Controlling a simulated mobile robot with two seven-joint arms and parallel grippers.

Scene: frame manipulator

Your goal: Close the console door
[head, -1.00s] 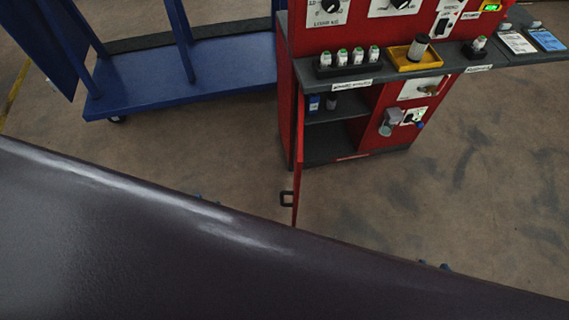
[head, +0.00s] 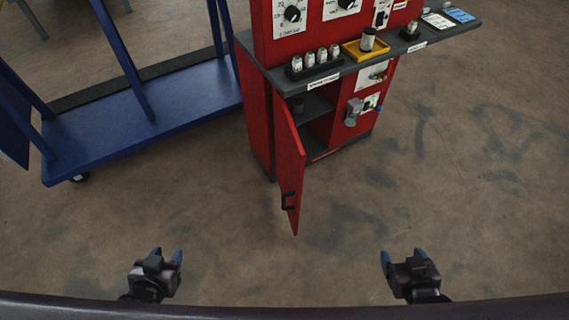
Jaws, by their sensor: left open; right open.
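The red console (head: 258,130) stands at the upper middle of the head view. Its red door (head: 291,160) is hinged on the left side of the cabinet opening and stands wide open, swung out toward me. Shelves show inside the opening, partly hidden by the door. My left gripper (head: 168,257) is open and empty, in front of the door and to its left. My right gripper (head: 402,257) is open and empty, in front and to the right. Neither touches the door.
A blue cart (head: 140,125) stands left of the console. The console's grey counter (head: 330,72) carries a row of small bottles (head: 316,57) and a yellow tray (head: 352,50), and juts out to the right. The brown floor (head: 470,190) before the console is clear.

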